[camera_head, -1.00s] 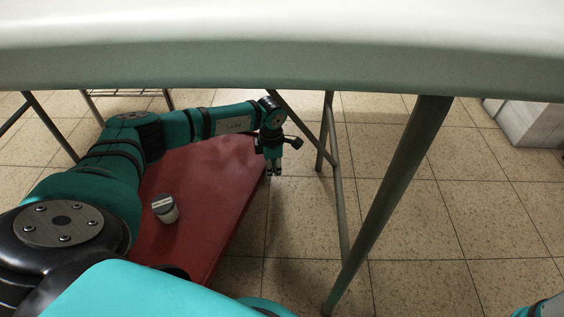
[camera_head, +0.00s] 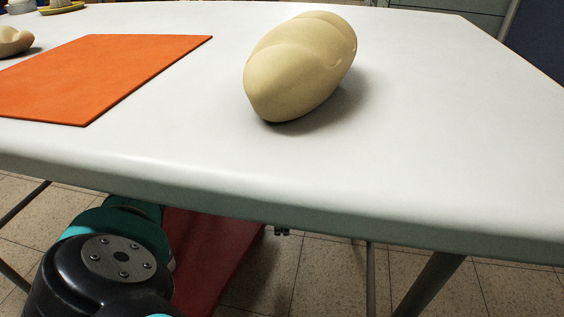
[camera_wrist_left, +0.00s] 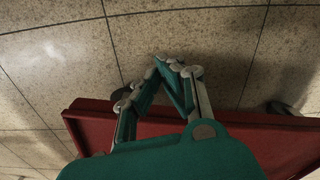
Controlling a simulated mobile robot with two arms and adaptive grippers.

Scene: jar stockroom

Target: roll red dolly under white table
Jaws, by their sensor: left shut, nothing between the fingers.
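The white table (camera_head: 430,130) fills most of the head view, its front edge crossing the lower part. The red dolly (camera_head: 215,262) shows below that edge. Its far part is hidden by the tabletop and its left side by my arm. In the left wrist view, the dolly's raised red rim (camera_wrist_left: 90,125) runs behind my gripper. My left gripper (camera_head: 282,232) is mostly hidden by the table; only its fingertips show, just right of the dolly. In the wrist view its fingers (camera_wrist_left: 172,62) are closed together and empty, at the dolly's edge, over floor tiles. Contact cannot be told.
On the tabletop lie an orange mat (camera_head: 100,75) and a large beige lumpy object (camera_head: 300,65). A smaller beige piece (camera_head: 14,41) is at the far left. Table legs (camera_head: 430,285) stand right of the dolly, with tiled floor between.

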